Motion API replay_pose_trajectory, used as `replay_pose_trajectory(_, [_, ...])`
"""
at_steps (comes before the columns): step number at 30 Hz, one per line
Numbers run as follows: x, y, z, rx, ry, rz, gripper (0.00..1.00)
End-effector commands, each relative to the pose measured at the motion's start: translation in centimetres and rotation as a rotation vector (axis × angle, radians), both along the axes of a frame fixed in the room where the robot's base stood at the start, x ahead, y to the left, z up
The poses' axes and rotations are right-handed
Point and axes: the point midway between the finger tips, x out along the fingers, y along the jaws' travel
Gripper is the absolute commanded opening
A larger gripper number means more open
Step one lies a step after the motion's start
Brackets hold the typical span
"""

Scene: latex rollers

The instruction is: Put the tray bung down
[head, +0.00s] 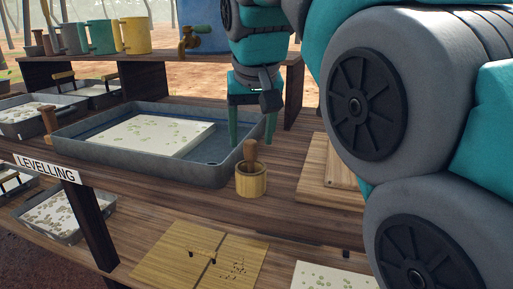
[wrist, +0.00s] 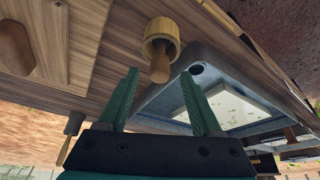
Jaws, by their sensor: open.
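The tray bung (head: 250,152), a brown wooden peg, stands upright in a small yellowish wooden cup (head: 251,181) on the bench, beside the front right corner of the large grey tray (head: 140,166). My gripper (head: 252,140) is open and empty, with its teal fingers pointing down close to the bung's top. In the wrist view the bung (wrist: 160,66) shows between and just beyond the two open fingertips (wrist: 160,76), sitting in its cup (wrist: 158,28). A dark round drain hole (wrist: 197,68) shows uncovered in the tray floor near that corner.
A pale speckled slab (head: 150,135) lies in the tray. A wooden board (head: 325,180) lies right of the cup. Mugs (head: 100,37) and a blue container with a tap (head: 200,38) stand on the shelf behind. A "LEVELLING" sign (head: 45,168) hangs at the bench's front.

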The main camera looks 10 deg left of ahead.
Motion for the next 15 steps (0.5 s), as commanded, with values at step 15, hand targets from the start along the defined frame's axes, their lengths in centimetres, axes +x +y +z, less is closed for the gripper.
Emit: replay_pose_trajectory(15, [-1.9,-0.8,5.8,0.004,-0.005,-0.001,0.66])
